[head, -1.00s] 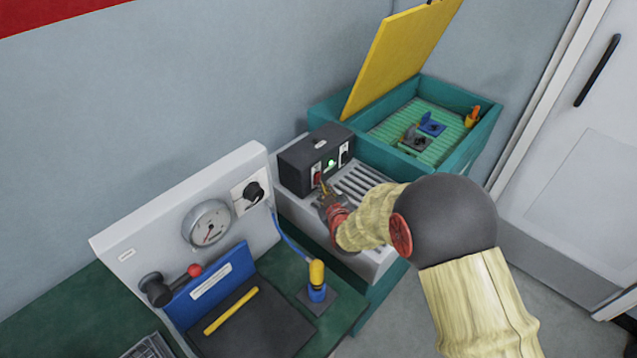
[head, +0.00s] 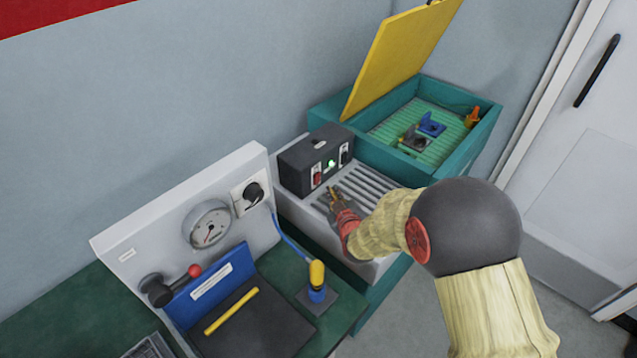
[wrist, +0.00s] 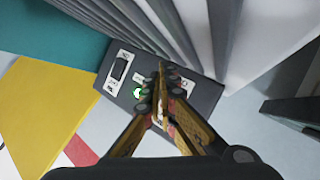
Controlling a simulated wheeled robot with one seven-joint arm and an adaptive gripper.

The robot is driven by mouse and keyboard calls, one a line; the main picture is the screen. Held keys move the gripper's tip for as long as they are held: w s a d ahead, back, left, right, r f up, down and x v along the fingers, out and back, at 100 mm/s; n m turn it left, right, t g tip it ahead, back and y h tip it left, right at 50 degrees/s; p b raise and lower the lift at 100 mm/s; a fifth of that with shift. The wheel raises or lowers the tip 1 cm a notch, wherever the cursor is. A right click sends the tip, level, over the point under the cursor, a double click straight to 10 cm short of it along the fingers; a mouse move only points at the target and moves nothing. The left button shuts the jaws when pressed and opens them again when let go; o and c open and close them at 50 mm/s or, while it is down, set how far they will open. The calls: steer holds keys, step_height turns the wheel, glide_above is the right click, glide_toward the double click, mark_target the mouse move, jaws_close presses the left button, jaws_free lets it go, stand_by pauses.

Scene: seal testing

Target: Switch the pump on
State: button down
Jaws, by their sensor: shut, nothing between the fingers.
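The pump unit is probably the dark box (head: 300,168) on the grey slatted stand. Its front carries a red switch (head: 316,177), a lit green lamp (head: 331,163) and a black rocker switch (head: 344,155). In the wrist view the box (wrist: 200,95) shows behind my fingers, with the green lamp (wrist: 138,93) and the black rocker (wrist: 119,69). My gripper (head: 333,190) is shut and empty, just in front of the box and apart from it in the head view. In the wrist view its fingers (wrist: 162,68) hide most of the red switch.
The slatted stand (head: 372,187) lies under my gripper. A teal tank (head: 478,130) with a raised yellow lid (head: 398,55) stands behind right. At left, a white panel (head: 150,225) carries a gauge (head: 208,224), a black knob (head: 253,193) and a red-ended lever (head: 194,271).

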steer(key=shift+s+d+r, duration=0.2)
steer(key=shift+s+d, duration=0.75)
steer(key=shift+d, duration=0.25)
steer(key=shift+d+r, duration=0.15)
steer(key=shift+r, duration=0.2)
steer(key=s+d+r+m+g+h+p, duration=0.1)
steer(key=s+d+r+m, duration=0.1)
steer(key=s+d+r, duration=0.3)
steer(key=s+d+r+m+g+h, duration=0.1)
steer(key=s+d+r, duration=0.1)
steer(key=r, duration=0.5)
steer(key=s+d+r+m+g+h+p, duration=0.1)
steer(key=s+d+r+m, duration=0.1)
steer(key=s+d+r, duration=0.3)
steer(key=s+d+r+m+g, duration=0.1)
steer(key=s+r, duration=0.1)
steer(key=s, duration=0.6)
steer(key=s+d+r+m+g, duration=0.1)
steer(key=s+d+r+g, duration=0.1)
steer(key=s, duration=0.6)
steer(key=s+d+r+m+g+p, duration=0.1)
steer(key=s+d+r+m, duration=0.1)
steer(key=s, duration=0.6)
steer(key=shift+s+d+r+g+h, duration=0.15)
steer(key=shift+s+r+g+h, duration=0.15)
steer(key=shift+r+g+h, duration=0.15)
